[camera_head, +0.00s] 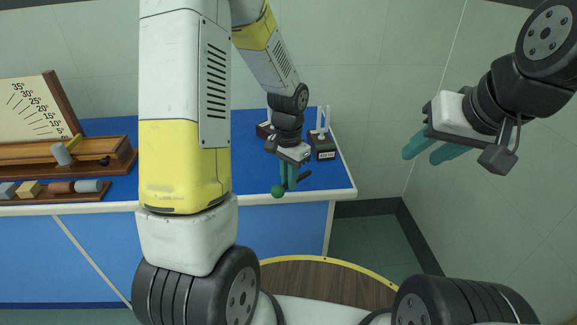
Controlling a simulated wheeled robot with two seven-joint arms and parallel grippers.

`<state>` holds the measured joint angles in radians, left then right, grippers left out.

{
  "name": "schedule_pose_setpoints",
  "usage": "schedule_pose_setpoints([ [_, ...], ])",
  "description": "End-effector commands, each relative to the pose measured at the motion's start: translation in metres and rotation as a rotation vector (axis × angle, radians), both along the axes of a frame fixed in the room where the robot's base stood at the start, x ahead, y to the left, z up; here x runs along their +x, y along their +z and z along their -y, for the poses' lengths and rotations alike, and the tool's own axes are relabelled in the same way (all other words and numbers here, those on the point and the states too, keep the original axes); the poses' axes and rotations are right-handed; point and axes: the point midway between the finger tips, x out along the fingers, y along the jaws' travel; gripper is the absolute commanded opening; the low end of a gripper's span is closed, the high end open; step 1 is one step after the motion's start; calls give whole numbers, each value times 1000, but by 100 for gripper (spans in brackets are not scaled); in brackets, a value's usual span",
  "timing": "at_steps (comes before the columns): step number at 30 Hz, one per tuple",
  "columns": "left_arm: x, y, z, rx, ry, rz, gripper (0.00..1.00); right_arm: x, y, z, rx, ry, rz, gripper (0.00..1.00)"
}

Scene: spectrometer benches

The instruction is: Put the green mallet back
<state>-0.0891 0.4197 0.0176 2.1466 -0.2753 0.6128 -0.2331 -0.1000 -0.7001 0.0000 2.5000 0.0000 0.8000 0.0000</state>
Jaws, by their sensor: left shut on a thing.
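My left gripper (288,172) is over the right part of the blue bench, near its front edge. It is shut on the green mallet, whose round green head (278,191) shows just below the fingertips. Most of the mallet's handle is hidden by the fingers. Behind the gripper stand two dark blocks with pale upright prongs: one with a white label (326,152) to its right and one (264,130) partly covered by my arm. My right gripper (429,149) is open and empty, in the air right of the bench.
The blue bench (344,184) ends at the right, with floor beyond. At the left are an angle-scale board (30,108), a wooden trough (118,158) with a grey-headed mallet (62,154), and a rack of several small blocks (60,187). My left arm hides the bench's middle.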

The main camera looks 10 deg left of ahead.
Motion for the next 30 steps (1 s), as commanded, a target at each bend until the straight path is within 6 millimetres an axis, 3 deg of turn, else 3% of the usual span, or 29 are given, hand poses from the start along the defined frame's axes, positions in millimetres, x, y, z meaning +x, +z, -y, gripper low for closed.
schedule_pose_setpoints([
  [3, -26, 8, 16, 1, -318, 4, 0, 0, 0, 0, 0, 0, 0, 36],
  [6, -42, 12, 24, 3, -531, 7, 0, 0, 0, 0, 0, 0, 0, 36],
  [11, -56, 10, 28, 3, -705, 9, 0, 0, 0, 0, 0, 0, 0, 36],
  [14, -45, 8, 20, 4, -725, 9, 0, 0, 0, 0, 0, 0, 0, 36],
  [25, 37, -1, -34, 4, -721, 11, 0, 0, 0, 0, 0, 0, 0, 36],
  [30, 60, -4, -50, 2, -722, 10, 0, 0, 0, 0, 0, 0, 0, 36],
])
